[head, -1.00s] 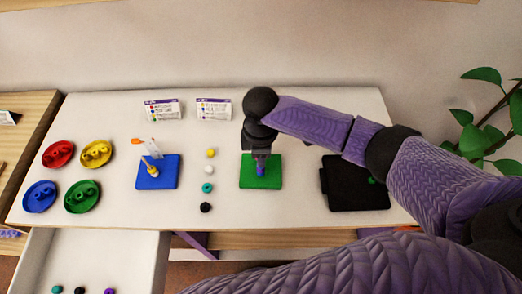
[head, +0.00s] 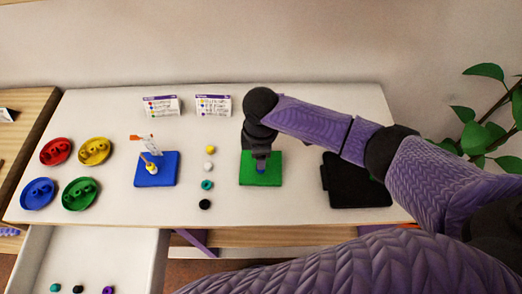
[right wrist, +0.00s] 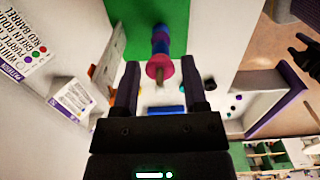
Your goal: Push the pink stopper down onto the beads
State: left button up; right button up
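The pink stopper (right wrist: 157,67) is a ring around an upright rod, and the rod's tip sticks out past it in the right wrist view. Blue beads (right wrist: 160,42) sit on the rod behind the stopper; whether it touches them is hard to tell. The rod stands on the green board (head: 274,177). My right gripper (head: 262,158) is over this board, and its arm hides the stopper in the head view. In the right wrist view its two fingers (right wrist: 160,64) are apart on either side of the stopper, with gaps. A dark forked shape (right wrist: 303,52), apparently my left gripper, is small there.
A blue board (head: 168,178) with a rod stands left of the green board. Several loose beads (head: 207,185) lie in a column between them. A black tray (head: 352,196) lies right. Red, yellow, blue and green dishes (head: 55,152) are at left; two cards (head: 213,105) stand behind.

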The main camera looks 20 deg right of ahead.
jog(key=shift+o, duration=1.1)
jog(key=shift+r, duration=0.1)
notch_tip(320, 180, up, 9)
jog(key=p, duration=0.2)
jog(key=shift+p, duration=0.35)
jog(key=shift+r, duration=0.4)
